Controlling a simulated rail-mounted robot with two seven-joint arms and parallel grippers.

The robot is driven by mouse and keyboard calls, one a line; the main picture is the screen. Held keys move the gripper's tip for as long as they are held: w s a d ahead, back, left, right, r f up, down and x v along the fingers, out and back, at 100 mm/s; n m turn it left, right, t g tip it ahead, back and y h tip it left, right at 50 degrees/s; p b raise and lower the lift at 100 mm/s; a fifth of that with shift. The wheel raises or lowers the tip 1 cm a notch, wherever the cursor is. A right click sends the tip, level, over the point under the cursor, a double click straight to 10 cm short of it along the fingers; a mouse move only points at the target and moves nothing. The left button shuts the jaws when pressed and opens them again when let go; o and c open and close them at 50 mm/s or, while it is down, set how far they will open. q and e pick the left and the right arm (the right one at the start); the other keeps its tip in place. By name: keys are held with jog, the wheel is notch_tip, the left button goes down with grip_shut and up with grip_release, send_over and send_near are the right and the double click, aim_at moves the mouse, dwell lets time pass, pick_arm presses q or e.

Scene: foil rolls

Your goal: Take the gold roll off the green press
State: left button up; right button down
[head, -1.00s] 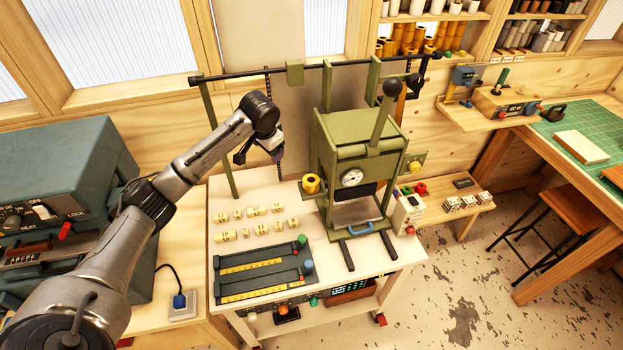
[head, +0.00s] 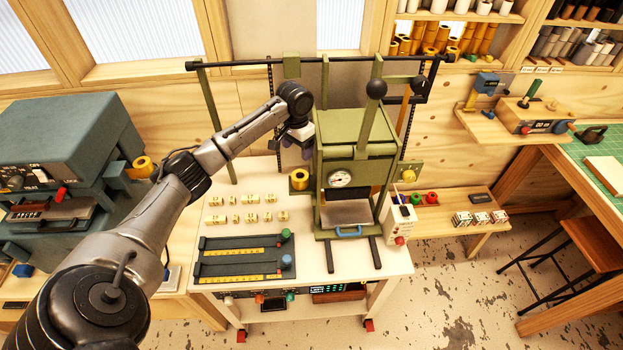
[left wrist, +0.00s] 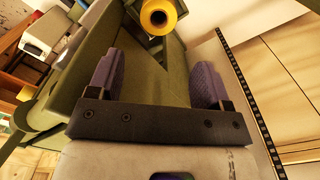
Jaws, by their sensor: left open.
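The green press (head: 352,150) stands on the white-topped cart. The gold roll (head: 299,179) sits at the press's left side, with its round end and dark core facing the head camera. My left gripper (head: 298,146) is open and empty, just above and behind this roll at the press's left flank; the arm's end partly hides it. In the left wrist view, the purple pads of the left gripper (left wrist: 157,78) are spread wide. The gold roll (left wrist: 159,15) lies beyond the pads at the top edge, apart from them. My right gripper is not in view.
Another gold roll (head: 143,166) is on the blue-grey machine (head: 70,130) at left. Small brass-coloured blocks (head: 247,200) and a dark two-rail tray (head: 244,258) lie on the cart. The press lever (head: 376,88) rises high. A dark bar runs behind the press.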

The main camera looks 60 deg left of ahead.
pick_arm(q)
send_over(299, 176)
jog(key=f, duration=0.6)
jog(key=shift+s+a+f, duration=0.1)
jog(key=shift+s+f, duration=0.1)
jog(key=shift+f, duration=0.15)
jog(key=shift+w+f+p, duration=0.15)
jog(key=shift+f+p, duration=0.15)
jog(key=shift+f, duration=2.85)
jog(key=c, duration=0.7)
jog(key=shift+c, duration=0.2)
jog(key=shift+r, duration=0.2)
